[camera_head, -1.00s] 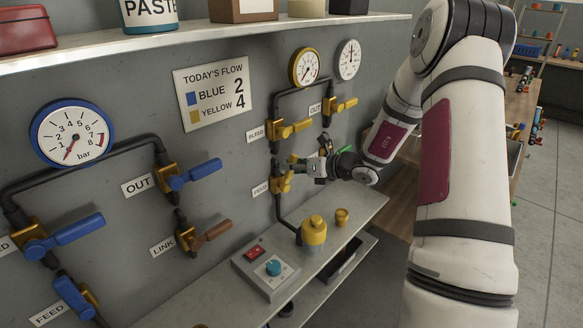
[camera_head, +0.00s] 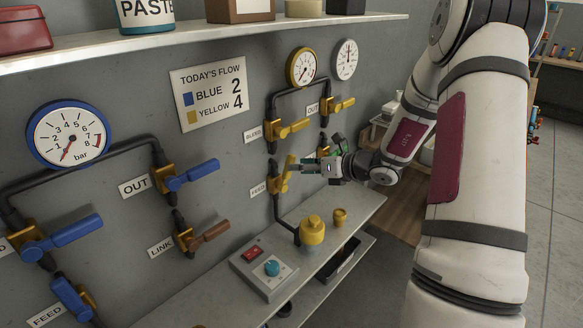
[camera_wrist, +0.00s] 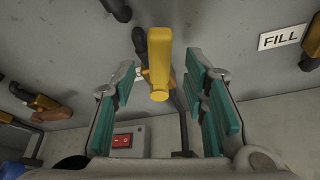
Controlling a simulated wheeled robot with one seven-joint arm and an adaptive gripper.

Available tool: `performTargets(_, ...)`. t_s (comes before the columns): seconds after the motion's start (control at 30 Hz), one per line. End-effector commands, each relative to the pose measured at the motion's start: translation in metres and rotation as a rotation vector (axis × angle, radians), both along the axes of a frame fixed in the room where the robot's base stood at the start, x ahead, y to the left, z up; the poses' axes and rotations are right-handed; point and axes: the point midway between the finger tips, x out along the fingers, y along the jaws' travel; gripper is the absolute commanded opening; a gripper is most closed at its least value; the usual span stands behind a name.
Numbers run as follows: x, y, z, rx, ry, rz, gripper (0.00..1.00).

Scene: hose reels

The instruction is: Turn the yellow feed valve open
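The yellow feed valve (camera_head: 277,182) is on the wall pipe beside the FEED label, below the BLEED valve. Its yellow lever (camera_head: 289,167) points up and slightly right in the head view. In the wrist view the yellow lever (camera_wrist: 159,68) lies between the finger pads, with a gap on each side. My gripper (camera_head: 304,165) is just right of the valve in the head view. It is open and holds nothing; its teal pads (camera_wrist: 165,85) stand wide apart in the wrist view.
The yellow bleed valve (camera_head: 285,131) is just above, and the yellow OUT valve (camera_head: 336,105) is up right. A yellow-topped fitting (camera_head: 312,230), a small brass cup (camera_head: 340,216) and a switch box (camera_head: 264,271) stand on the lower shelf. A FILL label (camera_wrist: 282,38) is at right.

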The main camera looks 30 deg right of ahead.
Motion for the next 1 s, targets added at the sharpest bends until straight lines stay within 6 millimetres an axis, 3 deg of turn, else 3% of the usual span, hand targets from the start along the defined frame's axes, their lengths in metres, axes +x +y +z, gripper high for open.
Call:
performTargets(0.1,-0.022,-0.012,0.01,-0.001,0.0,-0.003,0.4)
performTargets(0.33,-0.05,-0.025,0.021,0.0,0.0,0.0,0.4)
performTargets(0.77,-0.059,-0.029,0.025,0.001,0.0,0.002,0.4)
performTargets(0.93,-0.056,-0.032,0.018,-0.035,-0.035,0.024,0.01)
performTargets(1.0,-0.051,-0.037,0.01,-0.093,-0.088,0.057,0.0)
